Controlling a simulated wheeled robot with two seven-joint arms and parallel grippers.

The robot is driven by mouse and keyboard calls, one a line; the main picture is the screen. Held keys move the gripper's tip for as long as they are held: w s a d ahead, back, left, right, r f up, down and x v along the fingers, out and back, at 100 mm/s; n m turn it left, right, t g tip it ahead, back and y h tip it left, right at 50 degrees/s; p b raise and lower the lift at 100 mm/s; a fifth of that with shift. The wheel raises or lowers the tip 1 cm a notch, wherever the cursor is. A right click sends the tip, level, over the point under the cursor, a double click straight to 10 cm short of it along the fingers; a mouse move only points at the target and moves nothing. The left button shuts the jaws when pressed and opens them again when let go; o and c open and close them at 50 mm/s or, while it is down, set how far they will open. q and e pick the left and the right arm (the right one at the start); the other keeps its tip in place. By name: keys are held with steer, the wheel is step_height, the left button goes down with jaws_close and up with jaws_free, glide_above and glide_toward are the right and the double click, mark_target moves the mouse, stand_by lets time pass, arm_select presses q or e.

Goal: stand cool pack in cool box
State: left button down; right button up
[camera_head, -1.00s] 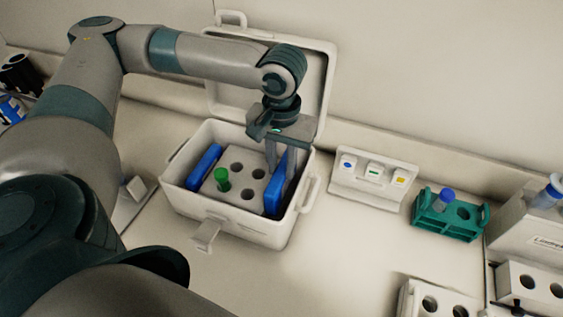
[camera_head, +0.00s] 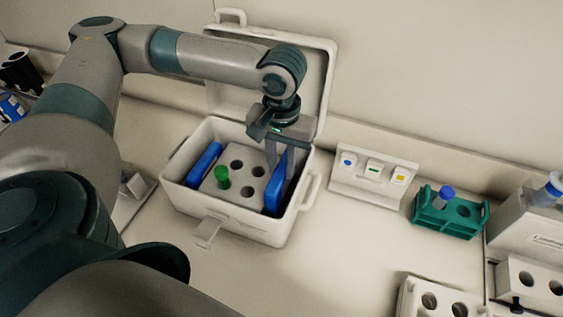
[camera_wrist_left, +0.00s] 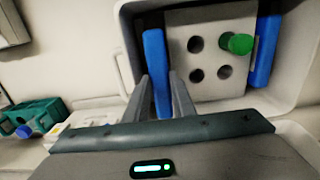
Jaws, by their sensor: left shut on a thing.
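The white cool box (camera_head: 240,228) stands open on the bench, its lid (camera_head: 222,98) tipped back. Inside is a grey-white rack (camera_head: 234,177) with round holes and a green-capped tube (camera_head: 222,177) in one. A blue cool pack (camera_head: 274,194) stands upright along the right inner wall. Another blue pack (camera_head: 204,163) stands along the left wall. My left gripper (camera_head: 281,168) reaches down into the box and is shut on the right-hand pack. The wrist view shows this pack (camera_wrist_left: 154,52) between the fingers (camera_wrist_left: 163,95). My right gripper is out of view.
A white holder with small coloured labels (camera_head: 374,176) and a green rack (camera_head: 449,216) with a blue-capped tube stand right of the box. White racks (camera_head: 530,277) fill the lower right. The bench directly in front of the box is clear.

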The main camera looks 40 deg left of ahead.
mark_target(282, 169)
arm_select(q)
steer(key=shift+f, duration=1.5)
stand_by(0.3)
stand_by(0.5)
steer(key=shift+f+b, duration=0.3)
steer(key=shift+f, duration=0.55)
stand_by(0.4)
steer(key=shift+f, duration=0.7)
stand_by(0.5)
steer(key=c, duration=1.4)
jaws_free()
